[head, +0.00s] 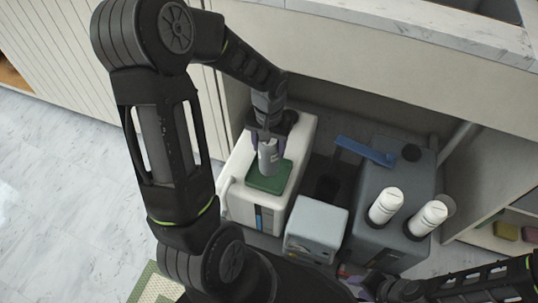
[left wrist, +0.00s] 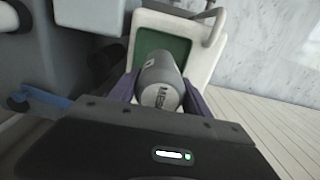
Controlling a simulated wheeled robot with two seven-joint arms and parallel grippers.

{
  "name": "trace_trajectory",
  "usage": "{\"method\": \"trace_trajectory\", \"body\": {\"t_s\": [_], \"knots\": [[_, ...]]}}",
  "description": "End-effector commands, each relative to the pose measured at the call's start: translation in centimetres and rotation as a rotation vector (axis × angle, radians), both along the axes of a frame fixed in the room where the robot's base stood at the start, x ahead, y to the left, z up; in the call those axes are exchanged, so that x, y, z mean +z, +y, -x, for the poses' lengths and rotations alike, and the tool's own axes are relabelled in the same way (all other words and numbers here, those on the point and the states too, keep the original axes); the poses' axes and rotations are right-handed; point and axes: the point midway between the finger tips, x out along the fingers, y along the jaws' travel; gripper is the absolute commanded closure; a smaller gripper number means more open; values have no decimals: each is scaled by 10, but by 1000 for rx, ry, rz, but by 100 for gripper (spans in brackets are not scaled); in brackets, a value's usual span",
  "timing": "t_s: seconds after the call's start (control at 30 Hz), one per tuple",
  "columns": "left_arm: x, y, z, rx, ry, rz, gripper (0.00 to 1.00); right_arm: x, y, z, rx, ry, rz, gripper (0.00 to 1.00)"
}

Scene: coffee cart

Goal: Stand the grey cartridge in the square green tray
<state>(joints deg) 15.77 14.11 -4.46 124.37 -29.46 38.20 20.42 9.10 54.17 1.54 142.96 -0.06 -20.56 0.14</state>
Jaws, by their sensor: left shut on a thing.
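The grey cartridge (head: 268,158) is held roughly upright by my left gripper (head: 268,138), with its lower end over the square green tray (head: 284,182). In the left wrist view the cartridge (left wrist: 160,82) sits between the purple fingers of my left gripper (left wrist: 162,98), its lettered end toward the camera. The green tray (left wrist: 150,42) shows behind it. I cannot tell whether the cartridge's lower end touches the tray. My right gripper (head: 358,278) is low in the head view, partly hidden, and its jaws are not clear.
The tray lies on a white canister (head: 240,180). A small grey box (head: 316,226) and a dark grey canister (head: 392,184) stand to its right. Two white-capped cylinders (head: 386,205) (head: 428,217) and a blue handle (head: 365,151) are there. The cabinet counter (head: 420,40) overhangs behind.

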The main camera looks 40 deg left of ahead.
Motion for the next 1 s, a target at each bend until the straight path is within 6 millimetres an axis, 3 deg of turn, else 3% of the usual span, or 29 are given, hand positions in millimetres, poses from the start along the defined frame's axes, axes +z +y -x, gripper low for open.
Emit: {"method": "trace_trajectory", "body": {"t_s": [0.17,0.47,0.9,0.93,1.0], "knots": [[0,0,0,-1,-1,0,100,0,0,0,0,-1,0,64],[-36,0,0,0,1,0,100,-12,-2,-3,-6,-5,4,64],[-42,0,0,-1,-1,0,100,-16,-3,-4,-8,-6,5,64],[-40,0,0,-1,0,0,42,-15,-3,-4,-8,-6,5,64],[-40,0,0,-1,0,0,36,-14,-3,-4,-8,-6,5,64]]}}
